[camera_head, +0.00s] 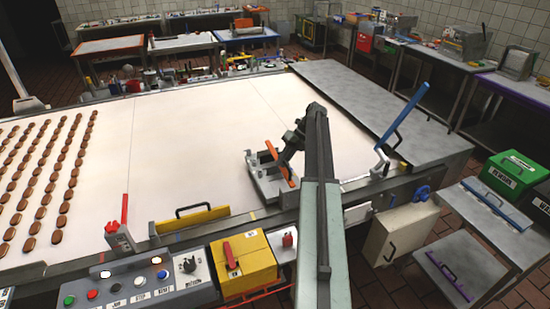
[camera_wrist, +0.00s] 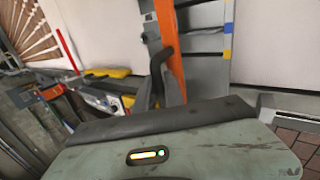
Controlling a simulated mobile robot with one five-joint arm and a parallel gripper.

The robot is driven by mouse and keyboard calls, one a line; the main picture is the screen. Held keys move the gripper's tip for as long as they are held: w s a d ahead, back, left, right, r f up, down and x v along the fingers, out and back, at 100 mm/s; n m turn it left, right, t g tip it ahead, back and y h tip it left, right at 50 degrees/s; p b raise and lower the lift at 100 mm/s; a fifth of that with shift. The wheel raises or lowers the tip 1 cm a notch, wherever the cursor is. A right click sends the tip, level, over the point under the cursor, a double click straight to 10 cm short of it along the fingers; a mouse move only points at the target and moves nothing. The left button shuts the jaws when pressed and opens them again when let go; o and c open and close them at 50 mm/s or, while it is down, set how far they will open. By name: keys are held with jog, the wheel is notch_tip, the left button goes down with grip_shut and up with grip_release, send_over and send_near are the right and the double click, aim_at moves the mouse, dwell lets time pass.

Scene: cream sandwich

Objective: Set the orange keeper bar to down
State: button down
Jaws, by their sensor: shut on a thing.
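The orange keeper bar (camera_head: 271,150) stands slanted on a small grey metal fixture (camera_head: 262,186) near the front edge of the pale belt. My gripper (camera_head: 281,165) reaches down to the bar and covers its middle; orange shows above and below it. In the wrist view the bar (camera_wrist: 170,45) runs from the top edge down to my dark fingers (camera_wrist: 164,70), which are shut on it. The bar's lower end and its pivot are hidden by my gripper and arm in the wrist view.
Rows of brown biscuits (camera_head: 45,185) lie on the belt at left. A red lever (camera_head: 124,210), a yellow guard (camera_head: 203,214) and a blue lever (camera_head: 408,112) stand along the front rail. A button panel (camera_head: 140,285) and yellow box (camera_head: 243,265) sit below it. The belt behind the fixture is clear.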

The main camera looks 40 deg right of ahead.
jog(key=shift+f+g+b, duration=0.3)
jog(key=shift+w+d+f+g, duration=0.15)
jog(key=shift+g, duration=0.15)
jog(key=c, duration=1.7)
grip_release()
jog(key=shift+w, duration=0.1)
jog(key=shift+c, duration=0.2)
